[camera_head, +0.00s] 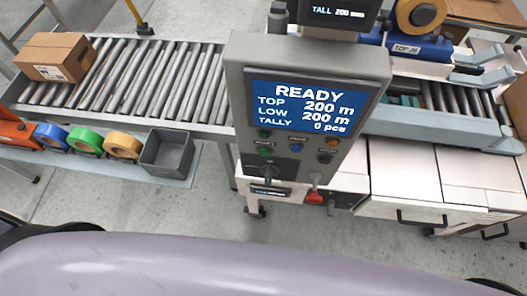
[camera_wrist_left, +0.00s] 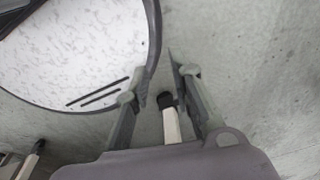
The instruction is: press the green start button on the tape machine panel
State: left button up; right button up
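The tape machine panel (camera_head: 240,60) is a grey box in the middle of the head view. Its blue screen (camera_head: 303,108) reads READY, TOP 200 m, LOW 200 m and TALLY 0 pcs. Below the screen, at the left, a green start button (camera_head: 265,152) sits under a small label; another dark green round (camera_head: 264,134) is just above it. My left gripper (camera_wrist_left: 158,82) shows in the left wrist view, fingers apart, nothing between them, over grey floor. Neither gripper shows in the head view, so neither is seen at the panel.
A roller conveyor (camera_head: 190,75) with a cardboard box (camera_head: 55,57) lies left. Tape rolls (camera_head: 86,141) and a grey bin (camera_head: 167,152) stand on a shelf. Floor in front is clear.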

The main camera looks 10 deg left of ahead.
pick_arm(q)
grip_shut()
dwell(1.2)
